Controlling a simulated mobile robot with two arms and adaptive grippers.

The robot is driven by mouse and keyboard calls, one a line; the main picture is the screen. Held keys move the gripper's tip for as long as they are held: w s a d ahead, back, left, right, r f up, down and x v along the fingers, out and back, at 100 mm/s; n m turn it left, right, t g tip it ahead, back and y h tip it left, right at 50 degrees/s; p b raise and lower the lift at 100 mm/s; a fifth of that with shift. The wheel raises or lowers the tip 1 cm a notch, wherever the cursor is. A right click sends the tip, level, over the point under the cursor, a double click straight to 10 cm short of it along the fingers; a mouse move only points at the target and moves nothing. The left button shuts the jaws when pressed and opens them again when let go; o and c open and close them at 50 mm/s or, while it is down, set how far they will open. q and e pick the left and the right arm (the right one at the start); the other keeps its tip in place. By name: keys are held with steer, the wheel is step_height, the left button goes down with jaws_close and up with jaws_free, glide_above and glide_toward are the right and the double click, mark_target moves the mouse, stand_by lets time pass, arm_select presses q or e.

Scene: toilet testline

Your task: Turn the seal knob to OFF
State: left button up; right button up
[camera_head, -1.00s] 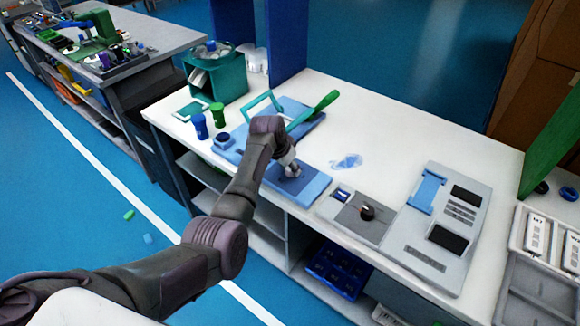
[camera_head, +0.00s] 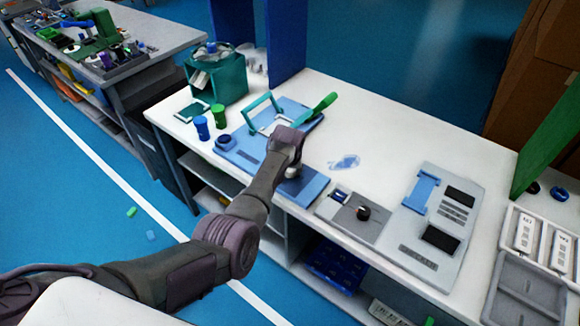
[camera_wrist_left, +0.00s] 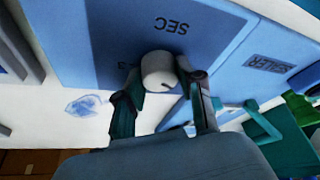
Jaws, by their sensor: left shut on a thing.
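The white round seal knob (camera_wrist_left: 158,66), with a dark line on its face, stands on a blue panel (camera_wrist_left: 215,35) marked "SEC", which reads upside down in the left wrist view. My left gripper (camera_wrist_left: 160,84) is shut on the knob, a finger on each side. In the head view my left gripper (camera_head: 293,172) is over the front part of the blue sealer (camera_head: 318,192) and mostly hides the knob. I see no OFF mark. My right gripper is not in view.
A green lever (camera_head: 322,103) and a teal frame (camera_head: 262,105) rise behind my gripper. A grey panel with a black knob (camera_head: 363,213) is at right. Blue and green cups (camera_head: 202,128) stand at left. The white tabletop behind the sealer is mostly clear.

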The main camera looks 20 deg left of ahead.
arm_select(q)
steer(key=shift+n+y, duration=0.4)
steer(key=shift+n, duration=0.8)
steer(key=shift+r+b, duration=0.1)
steer(key=shift+b, duration=0.2)
steer(key=o, duration=1.1)
steer(key=shift+o, duration=0.2)
steer(key=v, duration=1.2)
steer(key=shift+w, duration=0.2)
steer(key=shift+d, duration=0.15)
